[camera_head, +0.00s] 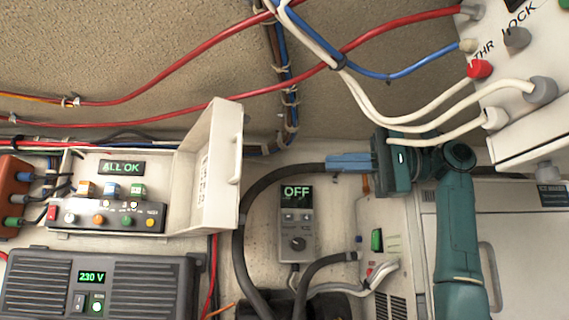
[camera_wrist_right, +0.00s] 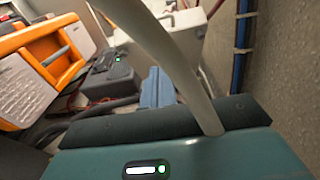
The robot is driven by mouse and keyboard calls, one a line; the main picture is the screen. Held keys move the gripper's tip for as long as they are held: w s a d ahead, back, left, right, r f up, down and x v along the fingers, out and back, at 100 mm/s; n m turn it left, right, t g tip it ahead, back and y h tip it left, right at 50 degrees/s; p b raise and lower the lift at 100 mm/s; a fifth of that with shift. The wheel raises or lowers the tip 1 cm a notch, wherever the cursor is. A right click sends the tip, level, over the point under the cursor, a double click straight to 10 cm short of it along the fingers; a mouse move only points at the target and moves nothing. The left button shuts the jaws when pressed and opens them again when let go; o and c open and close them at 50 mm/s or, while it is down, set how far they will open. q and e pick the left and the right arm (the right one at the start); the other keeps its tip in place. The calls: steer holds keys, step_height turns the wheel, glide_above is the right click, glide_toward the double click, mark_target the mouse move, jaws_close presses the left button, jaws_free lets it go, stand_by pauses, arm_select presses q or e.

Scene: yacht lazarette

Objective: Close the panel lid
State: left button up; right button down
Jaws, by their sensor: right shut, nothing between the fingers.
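The white panel box (camera_head: 70,222) is on the wall at the left of the head view, with an "ALL OK" display and a row of coloured buttons. Its white lid (camera_head: 222,165) stands open at the box's right side, swung out from the wall. My right gripper (camera_head: 332,162) is to the right of the lid, apart from it, with its blue fingers shut, empty and pointing left. The fingers also show in the wrist view (camera_wrist_right: 156,75), with a white box-like part, probably the lid or panel, beyond them. My left gripper is not in view.
White cables (camera_head: 400,118) hang close to the gripper; one crosses the wrist view. A grey 230 V unit (camera_head: 140,285) sits below the panel.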

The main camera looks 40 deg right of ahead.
steer(key=s+a+x, duration=0.2)
steer(key=x, duration=1.1)
steer(key=shift+s+p, duration=0.2)
steer(key=shift+p, duration=0.25)
